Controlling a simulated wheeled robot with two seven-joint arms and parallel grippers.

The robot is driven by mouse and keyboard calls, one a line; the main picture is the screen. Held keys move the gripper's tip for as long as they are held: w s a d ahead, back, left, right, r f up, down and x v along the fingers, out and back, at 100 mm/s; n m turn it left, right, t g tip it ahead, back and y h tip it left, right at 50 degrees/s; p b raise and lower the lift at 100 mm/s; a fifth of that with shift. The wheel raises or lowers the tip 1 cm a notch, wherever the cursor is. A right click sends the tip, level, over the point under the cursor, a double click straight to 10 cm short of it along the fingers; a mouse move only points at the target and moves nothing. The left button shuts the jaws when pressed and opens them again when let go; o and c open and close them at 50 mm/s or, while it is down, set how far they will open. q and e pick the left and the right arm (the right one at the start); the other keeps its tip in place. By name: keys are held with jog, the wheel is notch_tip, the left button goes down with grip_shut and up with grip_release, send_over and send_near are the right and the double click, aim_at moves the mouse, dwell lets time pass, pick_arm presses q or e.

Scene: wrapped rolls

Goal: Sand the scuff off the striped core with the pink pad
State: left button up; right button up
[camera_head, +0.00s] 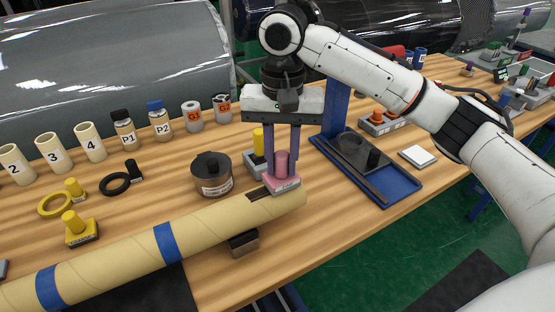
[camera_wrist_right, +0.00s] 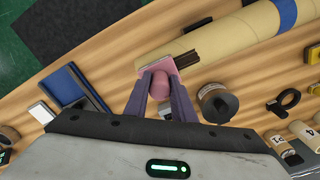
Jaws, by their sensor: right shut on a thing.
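The striped core (camera_head: 205,227) is a long tan tube with blue bands, lying across the front of the table. A dark brown scuff (camera_head: 259,191) marks its top near the right end; the scuff also shows in the right wrist view (camera_wrist_right: 187,60). My right gripper (camera_head: 281,172) points down and is shut on the knob of the pink pad (camera_head: 284,186). The pad is over the core's right end, just right of the scuff, and seems to rest on it; part of the scuff may be hidden under it. My left gripper is not in view.
A dark lidded jar (camera_head: 211,174) stands just behind the core. A yellow-knobbed block (camera_head: 258,142) is behind the gripper. A blue tray (camera_head: 392,190) and a white square pad (camera_head: 417,156) lie to the right. Numbered tubes (camera_head: 90,142) and bottles line the back.

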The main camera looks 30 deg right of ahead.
jog(key=shift+a, duration=2.35)
jog(key=shift+s+a+f, duration=0.1)
jog(key=shift+s+a, duration=0.1)
jog(key=shift+a, duration=1.8)
notch_tip(320, 180, up, 6)
jog(key=shift+w, duration=0.1)
jog(key=shift+r, duration=1.55)
